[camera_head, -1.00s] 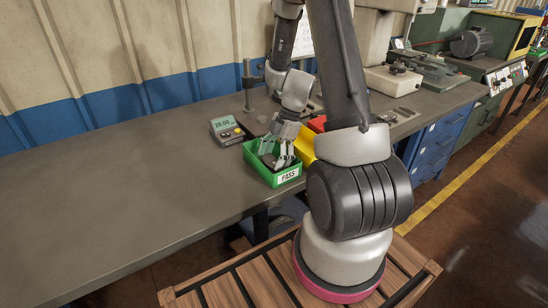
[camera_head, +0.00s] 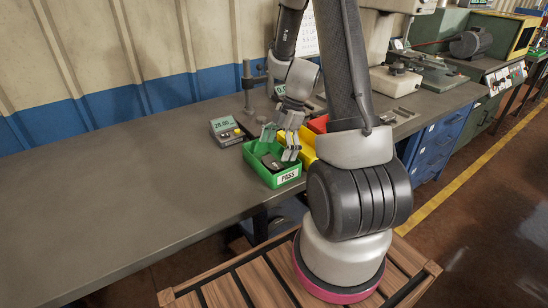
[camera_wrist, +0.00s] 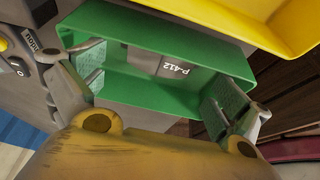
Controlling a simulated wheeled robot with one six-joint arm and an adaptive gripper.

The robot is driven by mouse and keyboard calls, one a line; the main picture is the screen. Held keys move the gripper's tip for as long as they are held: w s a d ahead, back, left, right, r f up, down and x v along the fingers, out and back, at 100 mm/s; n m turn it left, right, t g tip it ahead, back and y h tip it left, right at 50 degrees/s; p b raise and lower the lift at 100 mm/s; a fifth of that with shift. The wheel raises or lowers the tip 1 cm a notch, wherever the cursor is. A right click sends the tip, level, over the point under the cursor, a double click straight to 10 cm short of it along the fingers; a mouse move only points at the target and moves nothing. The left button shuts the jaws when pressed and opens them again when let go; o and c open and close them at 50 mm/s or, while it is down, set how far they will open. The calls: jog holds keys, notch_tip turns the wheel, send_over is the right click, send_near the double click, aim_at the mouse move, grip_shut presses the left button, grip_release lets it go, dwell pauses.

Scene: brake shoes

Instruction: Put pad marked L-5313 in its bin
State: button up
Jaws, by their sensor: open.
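A dark pad (camera_head: 271,162) lies in the green bin (camera_head: 288,177), whose front label reads PASS. In the wrist view the pad (camera_wrist: 143,60) shows a pale marking that looks like P-412, not L-5313; it is turned and small. My gripper (camera_head: 279,144) is just above the green bin. Its two fingers are spread apart and nothing is held between them. In the wrist view the open fingers (camera_wrist: 160,88) stand at either side of the green bin (camera_wrist: 150,24). No pad marked L-5313 can be made out.
A yellow bin (camera_head: 308,150) stands beside the green one, with a red bin (camera_head: 318,124) behind, both partly hidden by my arm. A gauge with a display (camera_head: 226,131) sits to the left. A stand (camera_head: 248,88) rises behind. The bench (camera_head: 120,200) is clear on the left.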

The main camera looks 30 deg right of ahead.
jog(key=s+r+m+h, duration=0.1)
jog(key=s+r+m, duration=0.1)
jog(key=r, duration=0.6)
jog(key=s+r+m, duration=0.2)
jog(key=r, duration=0.6)
jog(key=s+a+r+m+t+h, duration=0.1)
jog(key=s+r+m+t, duration=0.1)
jog(key=s+r+m, duration=0.2)
jog(key=s+a+r+m+t+h, duration=0.2)
jog(key=s+r+m, duration=0.3)
jog(key=s+m, duration=0.5)
jog(key=shift+s+a+t, duration=0.15)
jog(key=shift+s+t, duration=0.1)
jog(key=shift+t, duration=0.05)
jog(key=shift+r, duration=0.1)
